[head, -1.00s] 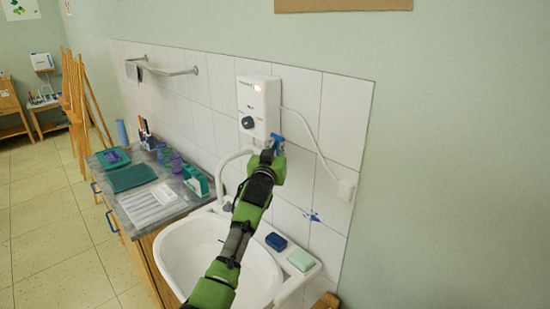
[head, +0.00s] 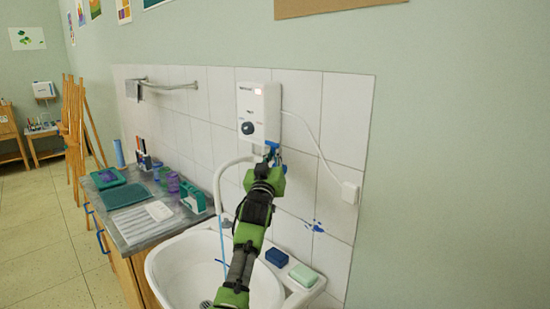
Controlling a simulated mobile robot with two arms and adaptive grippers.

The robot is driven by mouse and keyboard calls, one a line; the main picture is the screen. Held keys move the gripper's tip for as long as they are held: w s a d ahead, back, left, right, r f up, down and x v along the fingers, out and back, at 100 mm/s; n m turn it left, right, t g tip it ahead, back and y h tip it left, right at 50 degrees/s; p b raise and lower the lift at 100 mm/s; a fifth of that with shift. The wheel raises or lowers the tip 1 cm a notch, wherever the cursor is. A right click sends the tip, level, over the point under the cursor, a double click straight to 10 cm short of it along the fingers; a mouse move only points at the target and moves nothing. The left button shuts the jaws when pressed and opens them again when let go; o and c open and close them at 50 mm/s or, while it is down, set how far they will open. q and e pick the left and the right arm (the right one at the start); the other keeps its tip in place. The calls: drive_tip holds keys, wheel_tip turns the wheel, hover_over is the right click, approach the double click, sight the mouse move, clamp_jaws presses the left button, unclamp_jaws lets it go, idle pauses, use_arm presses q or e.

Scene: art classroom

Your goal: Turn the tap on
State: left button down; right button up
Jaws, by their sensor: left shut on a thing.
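The white water heater box (head: 258,112) is on the tiled wall, with a dark round knob on its front. A blue tap handle (head: 271,149) shows just under the box. My left gripper (head: 273,161) is at this handle and shut on it; the gripper and arm hide part of the tap. A white curved spout (head: 219,178) arches out over the white sink (head: 165,262). A thin light-blue stream (head: 222,245) runs down from the spout into the sink. My right gripper is not in view.
A blue soap bar (head: 276,257) and a pale green one (head: 303,275) lie on the sink's right ledge. A grey counter (head: 130,240) left of the sink holds trays and cups. A white cable runs to a wall box (head: 350,192).

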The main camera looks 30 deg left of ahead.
use_arm(q)
drive_tip(key=c, duration=2.2)
unclamp_jaws()
drive_tip(key=v, duration=1.2)
